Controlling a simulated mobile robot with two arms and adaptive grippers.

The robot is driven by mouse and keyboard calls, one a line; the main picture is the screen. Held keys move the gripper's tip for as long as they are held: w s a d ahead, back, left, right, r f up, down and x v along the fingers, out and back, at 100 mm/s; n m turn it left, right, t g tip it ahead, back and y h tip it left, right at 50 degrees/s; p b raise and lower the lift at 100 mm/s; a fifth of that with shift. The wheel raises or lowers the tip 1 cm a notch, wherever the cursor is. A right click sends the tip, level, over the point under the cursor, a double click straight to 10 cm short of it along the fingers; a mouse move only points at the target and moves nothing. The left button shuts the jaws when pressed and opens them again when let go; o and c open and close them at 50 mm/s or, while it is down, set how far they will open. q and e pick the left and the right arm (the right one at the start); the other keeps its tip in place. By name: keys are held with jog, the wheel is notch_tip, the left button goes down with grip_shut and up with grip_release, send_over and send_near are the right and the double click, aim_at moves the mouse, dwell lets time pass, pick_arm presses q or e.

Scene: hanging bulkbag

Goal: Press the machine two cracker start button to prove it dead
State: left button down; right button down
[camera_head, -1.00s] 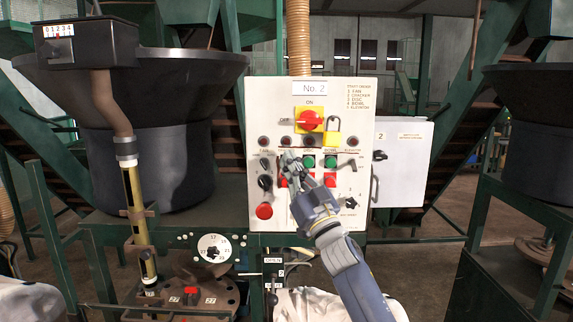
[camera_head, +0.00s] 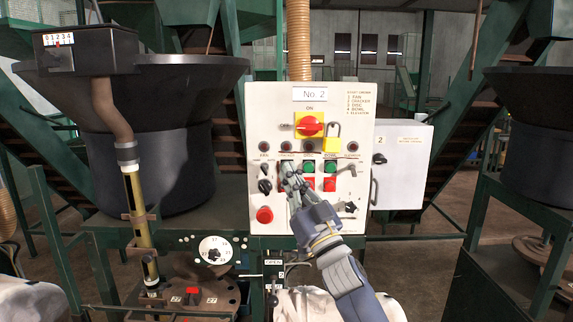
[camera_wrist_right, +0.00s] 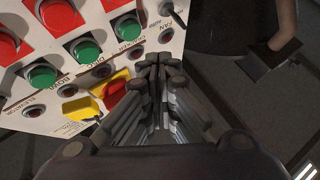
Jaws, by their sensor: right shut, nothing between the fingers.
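The white No. 2 control panel (camera_head: 258,110) stands in front of me with rows of lamps, buttons and knobs. My right gripper (camera_head: 288,162) is shut and empty, its fingertips in front of the cracker column, which it mostly hides in the head view. In the right wrist view, which shows the panel upside down, the green cracker start button (camera_wrist_right: 126,28) sits just beyond and left of the fingertips (camera_wrist_right: 158,62).
Green disc (camera_head: 308,166) and bowl (camera_head: 330,166) buttons are close right of the gripper, with red buttons below. Fan knobs (camera_head: 265,186) and a red stop button (camera_head: 265,215) are to its left. A large dark bowl (camera_head: 150,150) stands further left, a grey cabinet (camera_head: 410,155) right.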

jog(key=s+p, duration=0.1)
jog(key=s, duration=0.1)
jog(key=shift+s, duration=0.3)
dwell(0.4)
